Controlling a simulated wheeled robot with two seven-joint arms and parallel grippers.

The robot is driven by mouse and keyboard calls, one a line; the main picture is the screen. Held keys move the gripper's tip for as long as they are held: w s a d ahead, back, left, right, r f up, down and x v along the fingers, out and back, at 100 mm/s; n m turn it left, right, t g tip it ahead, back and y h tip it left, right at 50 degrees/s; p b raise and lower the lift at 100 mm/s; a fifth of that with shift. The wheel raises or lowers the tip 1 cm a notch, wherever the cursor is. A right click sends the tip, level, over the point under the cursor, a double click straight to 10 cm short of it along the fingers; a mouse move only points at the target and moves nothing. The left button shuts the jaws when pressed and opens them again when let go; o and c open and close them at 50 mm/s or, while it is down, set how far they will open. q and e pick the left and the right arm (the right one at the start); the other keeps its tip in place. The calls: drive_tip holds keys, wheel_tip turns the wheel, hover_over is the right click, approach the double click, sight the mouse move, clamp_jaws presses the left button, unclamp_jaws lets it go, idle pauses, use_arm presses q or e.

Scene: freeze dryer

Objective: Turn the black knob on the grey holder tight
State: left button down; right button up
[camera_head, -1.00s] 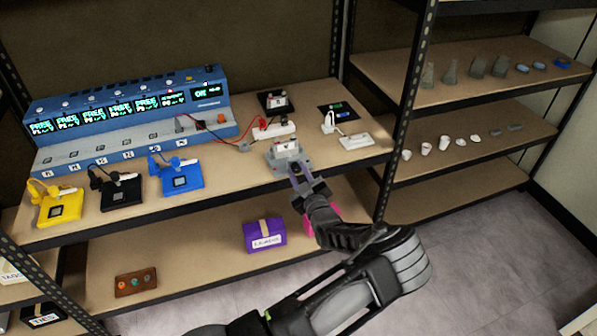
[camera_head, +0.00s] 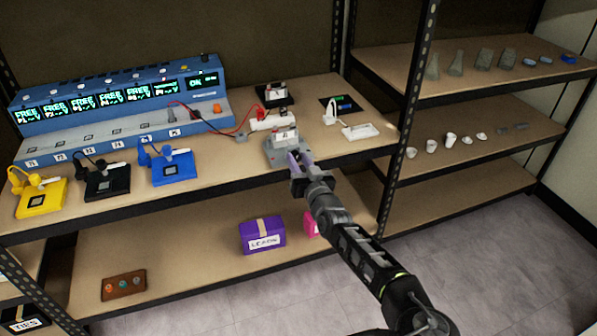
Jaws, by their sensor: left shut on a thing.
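The grey holder (camera_head: 280,157) stands near the front edge of the upper shelf, right of the blue stand. A white piece with a dark mark (camera_head: 285,137) sits on it. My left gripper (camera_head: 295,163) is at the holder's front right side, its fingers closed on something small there. The black knob cannot be made out; the fingers hide that spot, so it fits being between them. My right gripper is not in view.
A blue console (camera_head: 120,105) with lit displays stands at the back left, with red and black leads running right. Yellow (camera_head: 40,198), black (camera_head: 107,183) and blue (camera_head: 172,168) stands line the front. A rack post (camera_head: 412,110) rises right of my arm.

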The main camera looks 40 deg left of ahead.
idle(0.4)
use_arm(q)
drive_tip(key=c, duration=1.1)
unclamp_jaws()
drive_tip(key=shift+s+d+f, duration=0.1)
drive_tip(key=shift+s+d, duration=0.2)
drive_tip(key=shift+d, duration=0.2)
drive_tip(key=b+v, duration=0.3)
drive_tip(key=v, duration=0.3)
drive_tip(key=shift+s+d+b, duration=0.25)
drive_tip(key=shift+b, duration=0.05)
